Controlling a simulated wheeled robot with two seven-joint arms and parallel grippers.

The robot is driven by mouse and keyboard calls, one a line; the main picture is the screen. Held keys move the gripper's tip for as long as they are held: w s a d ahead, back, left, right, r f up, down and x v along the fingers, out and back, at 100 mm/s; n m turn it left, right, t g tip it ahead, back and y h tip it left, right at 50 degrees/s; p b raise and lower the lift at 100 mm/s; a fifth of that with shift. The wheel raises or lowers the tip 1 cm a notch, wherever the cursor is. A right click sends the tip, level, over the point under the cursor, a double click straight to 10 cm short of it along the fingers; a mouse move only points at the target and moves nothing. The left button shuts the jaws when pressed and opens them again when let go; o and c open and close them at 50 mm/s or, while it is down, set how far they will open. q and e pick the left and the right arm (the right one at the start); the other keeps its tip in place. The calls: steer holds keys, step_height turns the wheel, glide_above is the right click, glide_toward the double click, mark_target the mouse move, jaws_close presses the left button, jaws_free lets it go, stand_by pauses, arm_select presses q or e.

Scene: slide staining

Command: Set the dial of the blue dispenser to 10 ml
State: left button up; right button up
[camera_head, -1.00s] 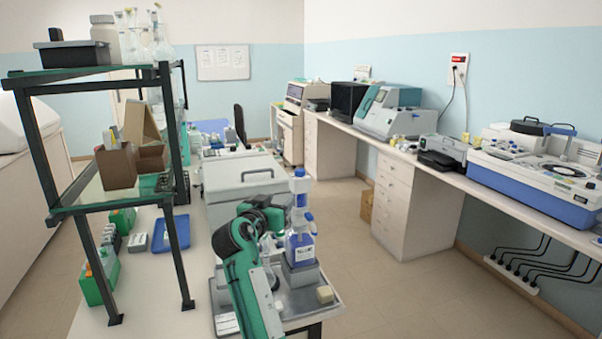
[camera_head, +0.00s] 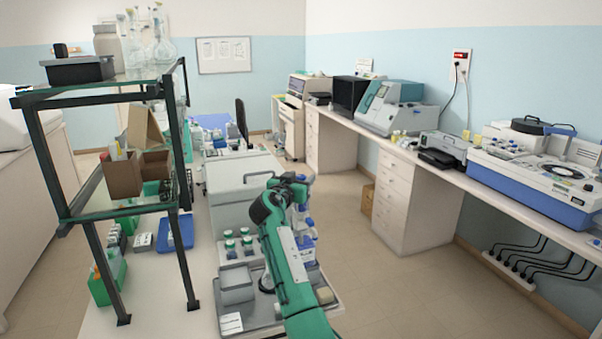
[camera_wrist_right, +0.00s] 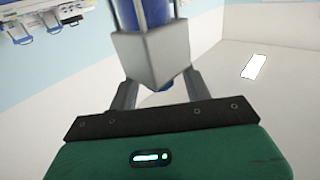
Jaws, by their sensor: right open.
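The blue dispenser stands on a bottle (camera_head: 303,243) with a blue label at the right of the tray; my right arm hides most of it in the head view. In the right wrist view, the dispenser's grey block (camera_wrist_right: 150,58) and blue barrel (camera_wrist_right: 152,12) fill the top middle. My right gripper (camera_wrist_right: 158,88) is open, with one finger on each side below the grey block. I cannot tell whether the fingers touch it. In the head view the right gripper (camera_head: 298,183) is at the dispenser's upper part. The dial and its reading cannot be made out. My left gripper is not in view.
A metal tray (camera_head: 262,316) holds several green-capped bottles (camera_head: 238,240), a grey container (camera_head: 236,285) and a beige block (camera_head: 324,295). A large grey box (camera_head: 235,180) stands behind. A shelf rack (camera_head: 190,250) is on the left. Floor is free to the right.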

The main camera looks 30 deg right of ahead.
steer(key=shift+w+d, duration=0.2)
steer(key=shift+d, duration=0.15)
steer(key=shift+c, duration=0.4)
steer(key=c, duration=0.9)
